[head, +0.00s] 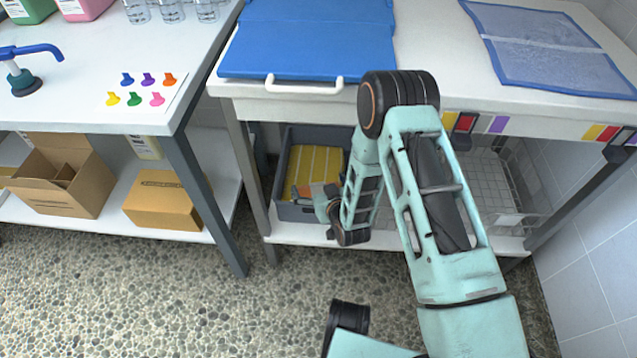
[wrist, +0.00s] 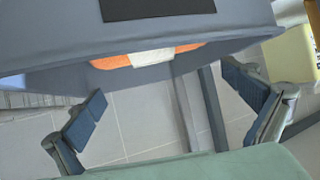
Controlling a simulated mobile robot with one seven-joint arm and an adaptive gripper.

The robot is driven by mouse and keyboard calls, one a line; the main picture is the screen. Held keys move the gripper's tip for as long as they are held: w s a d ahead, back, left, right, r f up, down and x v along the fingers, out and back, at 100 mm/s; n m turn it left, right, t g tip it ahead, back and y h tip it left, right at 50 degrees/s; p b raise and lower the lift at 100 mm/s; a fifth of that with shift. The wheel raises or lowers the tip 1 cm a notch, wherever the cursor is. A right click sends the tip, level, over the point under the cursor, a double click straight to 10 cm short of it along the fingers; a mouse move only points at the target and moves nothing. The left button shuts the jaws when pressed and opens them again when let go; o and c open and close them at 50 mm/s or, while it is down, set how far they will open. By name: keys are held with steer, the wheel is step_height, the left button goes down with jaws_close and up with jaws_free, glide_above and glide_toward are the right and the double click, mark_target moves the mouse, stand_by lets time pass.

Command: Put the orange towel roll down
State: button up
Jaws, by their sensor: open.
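The orange towel roll (wrist: 188,48), with a pale band around its middle, shows in part in the wrist view beyond the edge of a grey crate (wrist: 235,25). In the head view a small orange patch of it (head: 304,190) shows in the crate (head: 297,211) on the lower shelf, just left of my gripper. My gripper (wrist: 168,112) is open in the wrist view, its two dark pads wide apart with nothing between them. In the head view my gripper (head: 328,207) is at the crate's front, and my wrist hides part of the crate.
Yellow striped towelling (head: 314,166) lies in the crate. A wire basket (head: 500,190) stands right of it on the shelf. The bench top (head: 430,60) above limits headroom; a blue lid-like panel (head: 310,40) lies on it. Cardboard boxes (head: 165,203) stand on the left shelf.

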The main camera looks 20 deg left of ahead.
steer(key=shift+r, duration=0.1)
steer(key=shift+r, duration=0.25)
steer(key=p+v, duration=0.3)
steer(key=v, duration=0.9)
steer(key=shift+r, duration=0.25)
